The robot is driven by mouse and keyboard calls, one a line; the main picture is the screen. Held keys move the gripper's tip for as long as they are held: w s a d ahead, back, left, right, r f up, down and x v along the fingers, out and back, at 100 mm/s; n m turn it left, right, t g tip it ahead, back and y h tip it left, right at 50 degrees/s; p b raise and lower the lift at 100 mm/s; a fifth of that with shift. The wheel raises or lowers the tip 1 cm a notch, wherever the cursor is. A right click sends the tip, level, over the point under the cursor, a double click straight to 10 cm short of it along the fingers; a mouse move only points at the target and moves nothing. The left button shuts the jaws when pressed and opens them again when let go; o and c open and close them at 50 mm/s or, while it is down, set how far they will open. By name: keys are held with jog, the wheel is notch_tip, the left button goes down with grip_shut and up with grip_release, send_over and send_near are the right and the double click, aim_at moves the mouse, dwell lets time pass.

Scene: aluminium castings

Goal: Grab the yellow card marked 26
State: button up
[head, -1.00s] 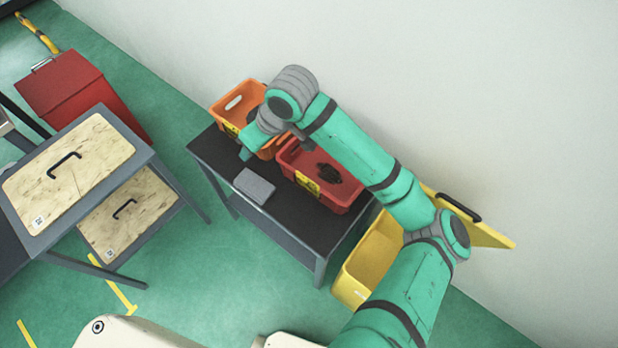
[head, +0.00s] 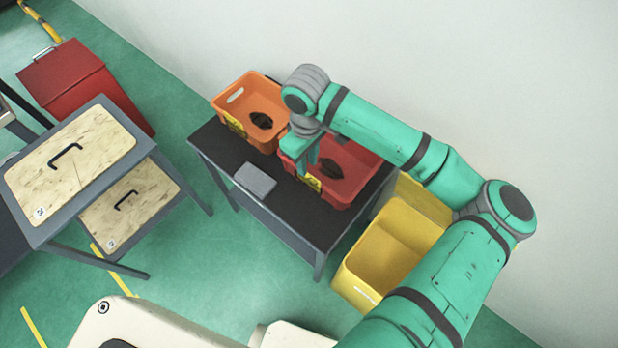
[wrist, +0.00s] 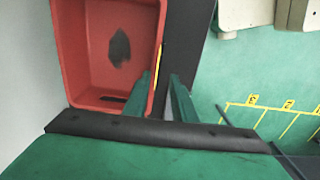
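A yellow card (head: 312,183) sits at the front wall of the red crate (head: 345,192); its number is too small to read and my gripper partly covers it. In the wrist view the card shows edge-on as a thin yellow strip (wrist: 159,62) along the red crate's rim. My gripper (head: 304,160) points down at this front wall. In the wrist view my gripper (wrist: 161,80) is open, one finger on the crate side and one on the outer side of the card. I cannot tell whether either finger touches it. Another yellow card (head: 235,124) is on the orange crate (head: 252,84), its number unreadable.
Both crates stand on a dark table (head: 290,206) and hold dark parts. A grey block (head: 255,180) lies near the table's front edge. A yellow bin (head: 385,250) stands at the right, a wooden-topped cabinet (head: 75,165) at the left. The wall is close behind.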

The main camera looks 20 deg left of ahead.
aim_at(309, 179)
notch_tip(309, 179, down, 5)
jog(key=shift+w+d+f, duration=0.1)
jog(key=shift+w, duration=0.15)
grip_shut()
